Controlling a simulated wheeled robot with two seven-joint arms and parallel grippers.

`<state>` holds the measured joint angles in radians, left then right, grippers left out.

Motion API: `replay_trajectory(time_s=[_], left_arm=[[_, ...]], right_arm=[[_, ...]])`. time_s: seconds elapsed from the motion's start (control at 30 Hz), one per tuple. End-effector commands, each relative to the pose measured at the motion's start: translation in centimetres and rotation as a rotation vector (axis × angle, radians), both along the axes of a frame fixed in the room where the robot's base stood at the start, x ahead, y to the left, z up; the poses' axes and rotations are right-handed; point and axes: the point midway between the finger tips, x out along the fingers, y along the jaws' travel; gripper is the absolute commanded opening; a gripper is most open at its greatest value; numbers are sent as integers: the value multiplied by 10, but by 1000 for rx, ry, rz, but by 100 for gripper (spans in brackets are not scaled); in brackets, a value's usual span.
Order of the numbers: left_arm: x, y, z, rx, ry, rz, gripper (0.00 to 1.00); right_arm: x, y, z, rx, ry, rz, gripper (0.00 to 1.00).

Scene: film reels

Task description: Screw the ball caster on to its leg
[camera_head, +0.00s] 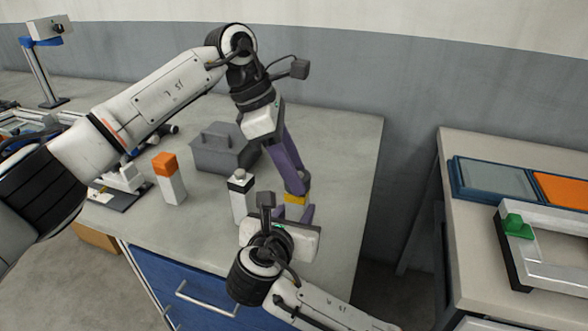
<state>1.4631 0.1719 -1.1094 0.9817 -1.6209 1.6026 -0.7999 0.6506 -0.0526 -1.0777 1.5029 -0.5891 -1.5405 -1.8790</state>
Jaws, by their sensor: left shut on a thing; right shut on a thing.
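My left gripper (298,188) reaches down from above with long purple fingers. It is shut at the top of a small yellow and dark piece (295,198). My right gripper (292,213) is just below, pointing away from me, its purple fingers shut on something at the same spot. The yellow piece shows between the two grippers, over the right part of the grey worktop. The fingers and the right gripper's body hide most of what is held. I cannot tell the ball caster from its leg there, nor whether they are joined.
An orange-topped white block (169,180) and a grey lidded box (217,150) stand on the worktop (345,150). A second table (468,215) at right holds trays and a frame.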

Motion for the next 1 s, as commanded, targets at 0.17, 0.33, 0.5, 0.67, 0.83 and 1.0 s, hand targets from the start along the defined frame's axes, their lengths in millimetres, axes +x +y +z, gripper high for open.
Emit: replay_trajectory(time_s=[0.17,0.33,0.5,0.67,0.83,1.0], left_arm=[[3,0,0,1,0,-221,16],[3,0,0,-4,-4,-313,16],[3,1,0,-5,-4,-319,16],[3,1,1,-5,-5,-319,45],[3,0,1,-5,-4,-319,57],[2,0,1,-5,-4,-319,57]], right_arm=[[0,0,0,-1,-2,0,0],[0,0,0,-1,-2,0,0],[0,0,0,0,-1,0,0],[0,0,0,1,-1,0,0],[0,0,0,0,0,0,0],[0,0,0,0,-1,0,0]])
